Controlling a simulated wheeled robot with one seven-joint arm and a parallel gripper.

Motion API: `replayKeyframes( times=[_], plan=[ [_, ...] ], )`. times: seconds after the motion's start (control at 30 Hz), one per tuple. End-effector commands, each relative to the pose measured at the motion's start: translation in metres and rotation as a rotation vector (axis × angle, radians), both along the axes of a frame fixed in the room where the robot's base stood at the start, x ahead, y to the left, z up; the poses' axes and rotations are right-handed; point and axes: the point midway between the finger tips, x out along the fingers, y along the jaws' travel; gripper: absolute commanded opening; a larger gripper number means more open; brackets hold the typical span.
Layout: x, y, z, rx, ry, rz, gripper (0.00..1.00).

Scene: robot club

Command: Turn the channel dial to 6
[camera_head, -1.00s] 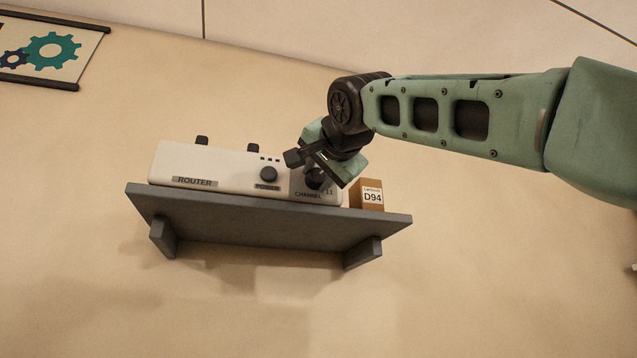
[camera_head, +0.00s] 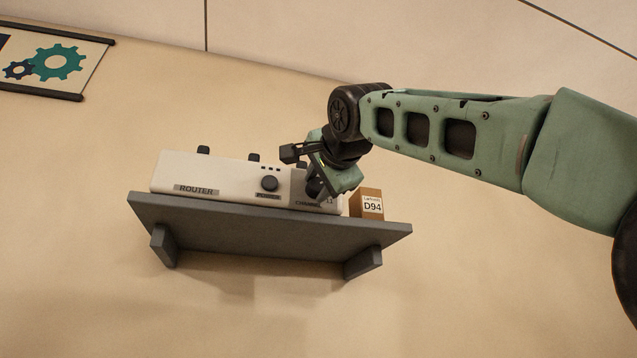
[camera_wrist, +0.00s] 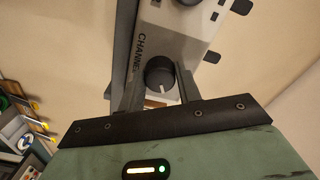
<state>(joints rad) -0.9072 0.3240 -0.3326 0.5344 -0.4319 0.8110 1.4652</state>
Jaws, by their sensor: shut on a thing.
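The white router (camera_head: 215,174) stands on the grey wall shelf (camera_head: 220,222). Its channel dial (camera_wrist: 159,73) is a round black knob with a white pointer line, near the "CHANNEL" lettering in the wrist view. The pointer line is toward the bottom of that view, toward my palm. My gripper (camera_wrist: 158,80) has one finger on each side of the dial and is shut on it. In the head view my gripper (camera_head: 315,188) hides most of the dial. The scale numbers around the dial are mostly hidden, so I cannot read its setting.
The black power dial (camera_head: 269,183) is left of my gripper on the router's front. A brown box labelled D94 (camera_head: 368,203) stands close on the right, on the shelf. Antennas (camera_head: 203,150) stick up at the router's back. A gear poster (camera_head: 55,62) hangs at upper left.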

Motion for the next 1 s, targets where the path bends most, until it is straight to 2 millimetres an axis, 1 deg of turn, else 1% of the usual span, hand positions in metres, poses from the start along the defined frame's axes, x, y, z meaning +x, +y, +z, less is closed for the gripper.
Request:
replayKeyframes(
  times=[0.03, 0.07, 0.1, 0.13, 0.43, 0.57, 0.67, 1.0],
  plan=[
    [0.000, -0.002, 0.002, 0.000, -0.004, -0.003, 0.11],
    [0.000, -0.002, 0.002, 0.000, -0.004, -0.003, 0.39],
    [0.000, -0.002, 0.002, 0.000, -0.004, -0.003, 0.50],
    [0.000, -0.002, 0.002, 0.000, -0.004, -0.004, 0.56],
    [-0.001, -0.001, 0.000, 0.000, -0.002, -0.001, 0.56],
    [-0.012, -0.003, -0.002, 0.000, -0.002, 0.001, 0.56],
    [-0.028, -0.008, -0.004, 0.002, -0.003, 0.003, 0.56],
    [-0.105, -0.030, -0.004, 0.003, -0.004, 0.004, 0.56]
  ],
)
